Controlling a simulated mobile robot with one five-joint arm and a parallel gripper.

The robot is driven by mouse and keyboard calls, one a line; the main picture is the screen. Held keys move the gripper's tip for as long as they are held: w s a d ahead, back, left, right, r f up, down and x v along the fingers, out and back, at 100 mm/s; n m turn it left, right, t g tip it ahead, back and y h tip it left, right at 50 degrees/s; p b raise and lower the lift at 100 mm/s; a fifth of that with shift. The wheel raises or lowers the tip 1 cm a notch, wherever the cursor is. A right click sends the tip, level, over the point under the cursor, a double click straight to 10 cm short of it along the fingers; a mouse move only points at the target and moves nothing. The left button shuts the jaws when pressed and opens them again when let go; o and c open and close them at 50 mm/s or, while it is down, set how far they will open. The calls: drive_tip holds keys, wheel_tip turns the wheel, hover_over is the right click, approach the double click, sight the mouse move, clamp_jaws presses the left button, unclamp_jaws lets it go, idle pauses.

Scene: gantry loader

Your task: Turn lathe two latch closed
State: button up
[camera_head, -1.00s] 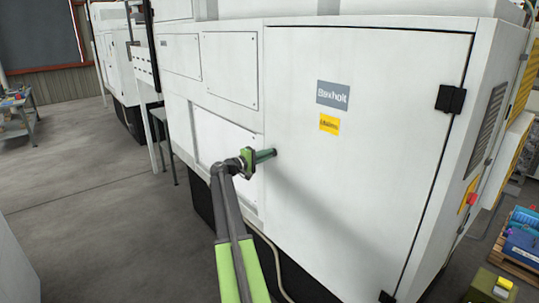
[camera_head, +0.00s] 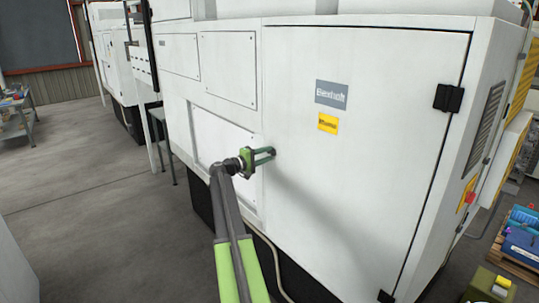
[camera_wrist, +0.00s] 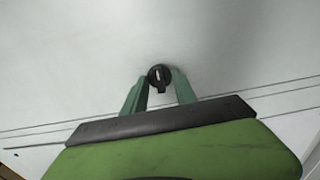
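The latch (camera_wrist: 159,76) is a small round black knob with a pale slot and a short tab. In the wrist view its tab points down the picture, towards my gripper. My gripper (camera_wrist: 160,84) is open, with one green finger on each side of the latch. I cannot tell whether either finger touches it. In the head view my gripper (camera_head: 273,152) reaches the left edge of the lathe's large white door (camera_head: 360,190), and its fingers hide the latch. The door lies flush in the cabinet.
The door has black hinges (camera_head: 449,98) on its right side. A cable (camera_head: 274,262) runs down at the cabinet's lower left. A pallet with blue boxes (camera_head: 524,245) stands at the right. The grey floor at the left (camera_head: 90,200) is clear.

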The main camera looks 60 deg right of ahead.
drive_tip(key=v, duration=1.7)
drive_tip(key=shift+a, duration=0.2)
drive_tip(key=shift+w+a, duration=0.1)
